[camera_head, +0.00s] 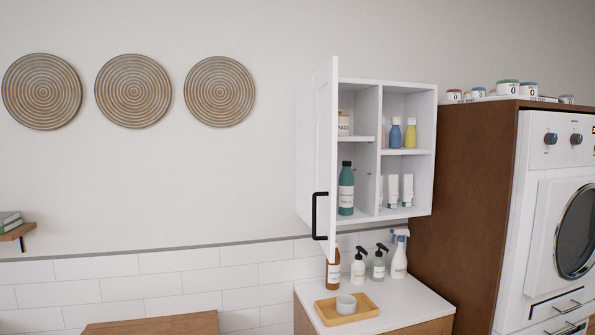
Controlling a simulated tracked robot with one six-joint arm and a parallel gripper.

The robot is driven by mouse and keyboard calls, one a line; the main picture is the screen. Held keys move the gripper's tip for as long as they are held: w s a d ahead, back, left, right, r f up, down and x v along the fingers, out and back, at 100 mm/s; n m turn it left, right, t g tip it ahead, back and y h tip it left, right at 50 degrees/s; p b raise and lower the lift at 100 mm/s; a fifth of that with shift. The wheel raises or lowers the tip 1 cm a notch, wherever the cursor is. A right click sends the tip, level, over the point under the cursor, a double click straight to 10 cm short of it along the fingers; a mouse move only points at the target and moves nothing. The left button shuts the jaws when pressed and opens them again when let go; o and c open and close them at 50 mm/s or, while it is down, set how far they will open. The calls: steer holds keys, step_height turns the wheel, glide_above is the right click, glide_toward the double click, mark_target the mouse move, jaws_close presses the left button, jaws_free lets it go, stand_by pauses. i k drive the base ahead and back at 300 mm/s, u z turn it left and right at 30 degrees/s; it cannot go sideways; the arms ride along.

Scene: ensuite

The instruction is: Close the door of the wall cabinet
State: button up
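The white wall cabinet (384,85) hangs on the wall right of the middle of the head view. Its door (326,120) stands open on the left side, swung out toward me, with a black bar handle (314,216) near its lower edge. Inside are shelves with several bottles, among them a teal bottle (346,189), a blue bottle (396,133) and a yellow bottle (410,133). The door hides part of the left compartment. My gripper is not in view.
Below the cabinet a white counter (410,300) bears pump bottles, a spray bottle (399,258) and a wooden tray (330,314) with a small bowl. A tall brown unit with a white washing machine (545,190) stands at right.

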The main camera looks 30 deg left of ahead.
mark_target(326, 81)
steer(key=k, duration=0.5)
steer(key=u, duration=1.05)
steer(key=i, duration=1)
steer(key=u, duration=1.05)
